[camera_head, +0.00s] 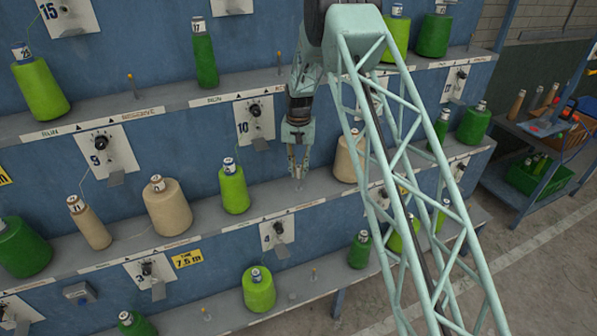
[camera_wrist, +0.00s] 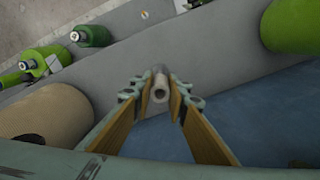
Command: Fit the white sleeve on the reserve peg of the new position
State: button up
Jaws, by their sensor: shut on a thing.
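My gripper (camera_head: 298,172) is shut on a small pale sleeve, just above the middle shelf (camera_head: 275,197), right of a light green bobbin (camera_head: 233,190). In the wrist view my gripper (camera_wrist: 161,92) points away from the camera, with the white sleeve (camera_wrist: 160,89) between its fingertips and its round opening showing. The sleeve looks close to upright. The number 10 panel (camera_head: 254,118) is on the blue wall above and left of my gripper. A peg under the sleeve is hidden, and I cannot tell whether the sleeve is around it.
A beige bobbin (camera_head: 349,158) stands right of my gripper and also shows in the wrist view (camera_wrist: 45,115). A green bobbin (camera_wrist: 290,25) is at the other side there. A lower shelf (camera_head: 215,318) holds more green bobbins (camera_head: 258,289). The shelf around my gripper is mostly bare.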

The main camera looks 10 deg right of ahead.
aim_at(298, 189)
jog(key=shift+f+b, duration=1.75)
jog(key=shift+f, duration=1.7)
dwell(1.0)
jog(key=o, duration=0.9)
jog(key=shift+r, duration=0.15)
jog(key=shift+r, duration=5.9)
